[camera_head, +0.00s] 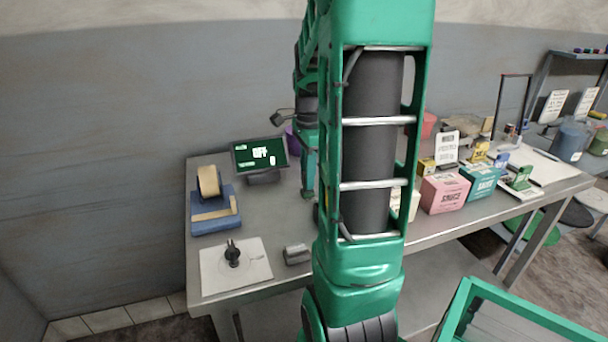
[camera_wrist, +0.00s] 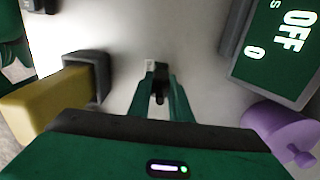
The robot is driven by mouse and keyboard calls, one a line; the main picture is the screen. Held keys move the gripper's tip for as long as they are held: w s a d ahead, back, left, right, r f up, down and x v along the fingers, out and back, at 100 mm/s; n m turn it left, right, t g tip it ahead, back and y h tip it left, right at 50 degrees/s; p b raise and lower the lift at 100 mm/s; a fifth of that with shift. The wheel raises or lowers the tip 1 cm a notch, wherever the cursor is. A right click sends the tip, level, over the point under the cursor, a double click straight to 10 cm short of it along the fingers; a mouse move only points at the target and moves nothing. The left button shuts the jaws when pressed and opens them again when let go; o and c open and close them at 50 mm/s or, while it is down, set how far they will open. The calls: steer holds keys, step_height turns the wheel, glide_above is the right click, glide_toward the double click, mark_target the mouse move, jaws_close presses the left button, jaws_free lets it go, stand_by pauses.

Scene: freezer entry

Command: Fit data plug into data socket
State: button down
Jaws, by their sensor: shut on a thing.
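In the wrist view my gripper (camera_wrist: 160,88) points at the grey worktop, its two green fingers close together. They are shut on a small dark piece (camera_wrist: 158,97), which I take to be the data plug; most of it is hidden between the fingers. A small pale label or part (camera_wrist: 150,66) shows just beyond the fingertips. I cannot tell which thing is the data socket.
A screen (camera_wrist: 277,45) reading OFF stands right of my gripper, with a purple cylinder (camera_wrist: 280,130) nearby. A dark grey housing with a yellow block (camera_wrist: 48,98) lies left. The head view shows a tape dispenser (camera_head: 214,212), a white sheet (camera_head: 215,278) and a pink box (camera_head: 444,193).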

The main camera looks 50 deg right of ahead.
steer(key=shift+f, duration=0.55)
steer(key=c, duration=1.5)
jaws_free()
steer(key=shift+c, duration=0.2)
step_height(320, 180, up, 11)
steer(key=shift+f, duration=0.15)
steer(key=shift+a, duration=0.1)
